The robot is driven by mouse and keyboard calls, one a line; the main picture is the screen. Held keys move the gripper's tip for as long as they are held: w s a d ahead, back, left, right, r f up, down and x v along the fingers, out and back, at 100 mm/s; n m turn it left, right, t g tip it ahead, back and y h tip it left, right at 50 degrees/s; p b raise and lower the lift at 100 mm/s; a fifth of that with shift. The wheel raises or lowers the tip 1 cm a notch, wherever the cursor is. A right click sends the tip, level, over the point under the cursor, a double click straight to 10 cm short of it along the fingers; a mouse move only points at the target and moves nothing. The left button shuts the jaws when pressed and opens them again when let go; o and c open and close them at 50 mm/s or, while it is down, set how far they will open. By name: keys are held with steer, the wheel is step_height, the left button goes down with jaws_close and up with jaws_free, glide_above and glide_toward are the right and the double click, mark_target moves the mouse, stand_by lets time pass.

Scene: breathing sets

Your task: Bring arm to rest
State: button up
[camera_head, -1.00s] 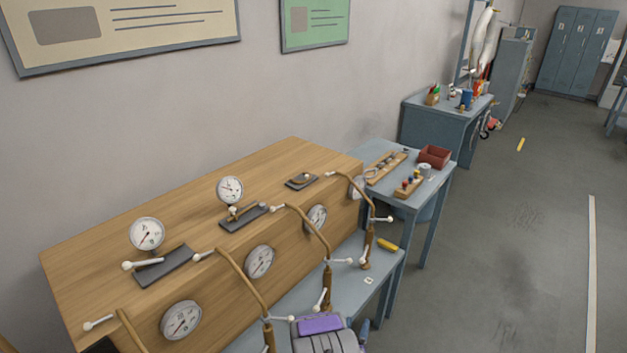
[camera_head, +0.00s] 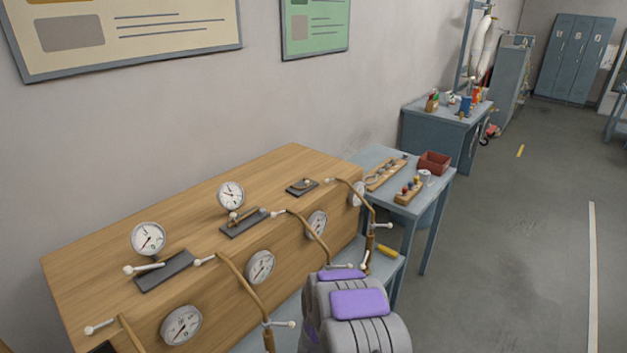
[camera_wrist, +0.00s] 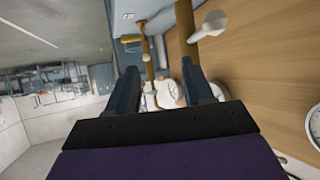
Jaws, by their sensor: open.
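My gripper shows in the wrist view (camera_wrist: 163,90), with its two dark fingers apart and nothing held between them. Beyond the fingers are a brown pipe with a white lever (camera_wrist: 211,24) and white round gauges. The wooden gauge panel (camera_wrist: 270,60) fills the right of that view. In the head view my grey arm with purple pads stands at the bottom centre, in front of the panel's right part. The gripper's fingers do not show there.
The wooden panel (camera_head: 292,165) carries several gauges, brown pipes and white levers. A yellow object (camera_head: 387,250) lies on the blue bench beside it. A side table with a red bin (camera_head: 434,162) stands beyond. The grey floor (camera_head: 500,260) at right is clear.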

steer(key=s+a+r+n+g+y, duration=0.1)
steer(key=s+a+r+g+y, duration=0.15)
steer(key=s+r, duration=0.6)
steer(key=s+a+r+n+g+y, duration=0.1)
steer(key=s+a+r+g+y, duration=0.25)
steer(key=r, duration=0.75)
steer(key=s+d+r+g+h, duration=0.1)
steer(key=s+d+r, duration=0.3)
steer(key=s, duration=0.7)
steer(key=s+d+r+g+h, duration=0.1)
steer(key=s+d+r+g, duration=0.3)
steer(key=s, duration=0.8)
steer(key=s+d+r+n+g, duration=0.1)
steer(key=s+d+r, duration=0.4)
steer(key=s, duration=0.7)
steer(key=shift+s+d+g+h, duration=0.15)
steer(key=shift+g+h, duration=0.25)
steer(key=shift+g, duration=0.4)
steer(key=shift+f, duration=0.1)
